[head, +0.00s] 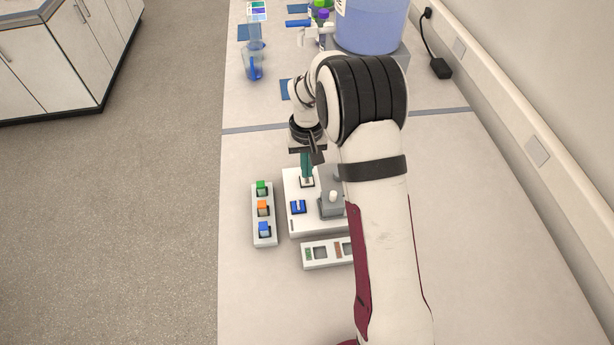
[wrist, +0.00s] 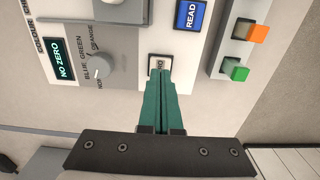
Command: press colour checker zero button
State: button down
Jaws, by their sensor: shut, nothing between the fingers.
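The colour checker (head: 297,222) is a pale box on the bench, below my gripper in the head view. In the wrist view its panel (wrist: 125,50) has a display (wrist: 66,60) reading "NO ZERO", a grey dial (wrist: 103,68) and a blue READ button (wrist: 191,14). The white zero button (wrist: 159,63) sits in a dark-edged frame and is partly covered by my fingertips. My gripper (wrist: 158,78) has green fingers, shut and empty, with tips at the button. It also shows in the head view (head: 306,178). I cannot tell whether the tips touch or press the button.
A rack (head: 264,234) with green, orange and blue capped pieces stands left of the checker. A tray with square slots (head: 314,264) lies in front. A large container of blue liquid (head: 370,25) and a beaker (head: 253,66) stand farther back. The bench front is clear.

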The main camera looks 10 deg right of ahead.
aim_at(307, 180)
jog(key=shift+f, duration=1.05)
dwell(0.4)
jog(key=shift+r, duration=3.55)
jog(key=s+r+m, duration=0.2)
jog(key=s+r, duration=0.8)
jog(key=s, duration=0.2)
jog(key=s+m+y, duration=0.1)
jog(key=s+m, duration=0.2)
jog(key=s, duration=1.7)
jog(key=shift+s+a+r+m+y, duration=0.2)
jog(key=shift+r+m+y, duration=0.1)
jog(key=shift+y, duration=0.1)
